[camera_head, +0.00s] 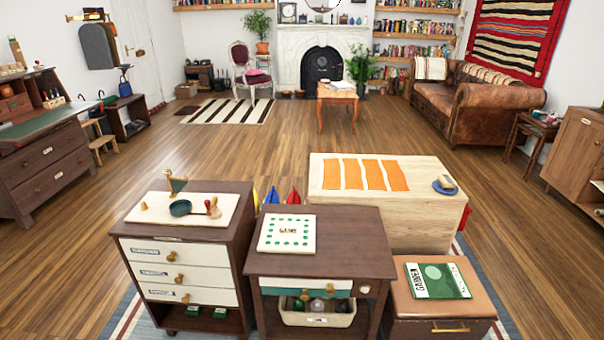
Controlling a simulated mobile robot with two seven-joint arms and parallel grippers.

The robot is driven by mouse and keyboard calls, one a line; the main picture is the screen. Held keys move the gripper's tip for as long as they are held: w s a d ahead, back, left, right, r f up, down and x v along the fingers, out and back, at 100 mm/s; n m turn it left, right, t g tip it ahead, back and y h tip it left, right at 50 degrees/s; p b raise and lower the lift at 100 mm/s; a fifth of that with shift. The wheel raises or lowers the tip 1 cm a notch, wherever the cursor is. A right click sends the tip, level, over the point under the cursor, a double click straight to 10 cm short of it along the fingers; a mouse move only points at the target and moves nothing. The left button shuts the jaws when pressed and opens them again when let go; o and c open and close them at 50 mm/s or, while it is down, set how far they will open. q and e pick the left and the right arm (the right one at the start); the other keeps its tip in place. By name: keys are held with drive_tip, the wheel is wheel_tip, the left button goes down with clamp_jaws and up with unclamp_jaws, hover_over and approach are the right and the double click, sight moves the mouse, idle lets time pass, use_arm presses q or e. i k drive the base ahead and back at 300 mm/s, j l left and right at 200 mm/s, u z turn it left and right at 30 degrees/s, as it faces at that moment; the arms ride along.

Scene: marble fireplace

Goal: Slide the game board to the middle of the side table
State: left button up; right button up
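Neither of my grippers is in view, and nothing touches the board.
A drawer cabinet (238,238) with a small pan and flag stands close on the left. A wooden chest (435,205) with an orange striped cloth stands behind. A tan-topped stool (400,298) with a green book (437,281) is at right. Open floor lies beyond.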

sight(281, 233)
drive_tip(key=i+j+z, duration=0.35)
drive_tip(key=i, duration=0.15)
drive_tip(key=i+j+z, duration=0.7)
drive_tip(key=i+j, duration=0.1)
drive_tip(key=j, duration=0.1)
